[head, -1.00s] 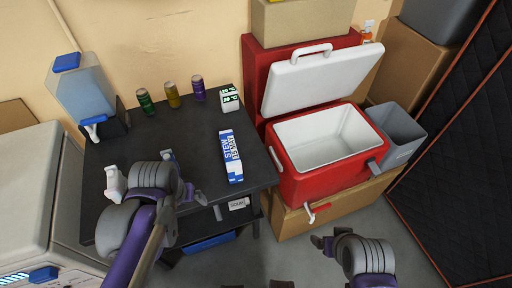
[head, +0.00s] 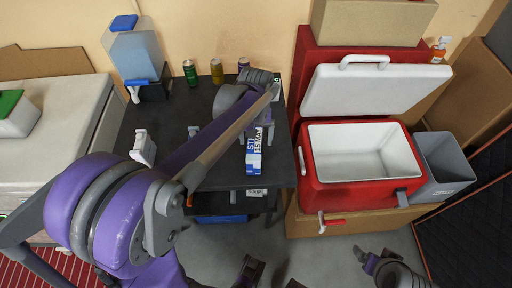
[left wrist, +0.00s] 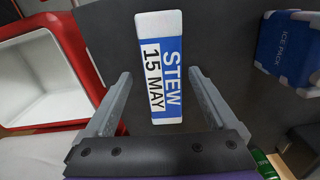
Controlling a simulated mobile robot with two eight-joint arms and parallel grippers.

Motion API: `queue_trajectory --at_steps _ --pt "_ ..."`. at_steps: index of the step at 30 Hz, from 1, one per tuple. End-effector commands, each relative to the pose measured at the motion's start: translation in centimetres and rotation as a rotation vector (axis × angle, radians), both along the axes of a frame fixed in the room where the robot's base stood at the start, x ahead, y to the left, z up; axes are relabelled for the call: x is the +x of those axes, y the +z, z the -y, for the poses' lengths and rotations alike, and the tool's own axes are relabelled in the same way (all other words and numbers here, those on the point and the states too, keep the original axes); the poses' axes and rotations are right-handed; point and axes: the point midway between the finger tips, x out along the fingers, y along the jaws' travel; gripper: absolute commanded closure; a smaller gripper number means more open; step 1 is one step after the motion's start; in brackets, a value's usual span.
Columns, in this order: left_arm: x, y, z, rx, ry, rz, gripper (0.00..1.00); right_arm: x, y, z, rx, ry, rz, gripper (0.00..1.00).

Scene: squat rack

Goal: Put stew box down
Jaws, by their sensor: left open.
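The stew box (head: 254,158), blue and white with "STEW 15 MAY" on its face, lies on the dark table (head: 222,178) near its right side. My left arm reaches across the table, and its gripper (head: 265,112) is at the far end of the box, largely hidden by my wrist. In the left wrist view the gripper (left wrist: 160,78) is open, with the stew box (left wrist: 160,65) lying between its fingers. Gaps show between box and fingers. My right gripper (head: 368,261) is low at the right, away from the table; its jaws are unclear.
An open red cooler (head: 350,192) with a white lid stands right of the table, beside a grey bin (head: 445,165). Cans (head: 190,73) and a water dispenser (head: 133,55) stand at the table's back. An ice pack (left wrist: 290,48) lies near the box.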

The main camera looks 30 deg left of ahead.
Motion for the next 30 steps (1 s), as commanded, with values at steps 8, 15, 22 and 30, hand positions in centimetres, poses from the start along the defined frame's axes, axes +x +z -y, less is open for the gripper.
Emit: queue_trajectory --at_steps 8,15,22,30 --pt "0.1 -3.1 -0.6 0.000 0.001 0.001 0.09 0.0 -0.3 0.0 0.000 0.000 -0.001 0.14" --pt "0.1 -5.5 -0.6 0.000 -0.001 0.001 0.09 -0.1 -0.6 0.0 0.000 0.000 -0.002 0.14" --pt "0.1 -5.6 -0.6 0.000 -0.001 0.001 0.09 -0.1 -0.6 0.0 0.000 0.000 -0.002 0.14" --pt "0.1 -5.6 -0.6 0.000 -0.001 0.001 0.57 -0.1 -0.6 0.0 0.000 0.000 -0.002 0.14"
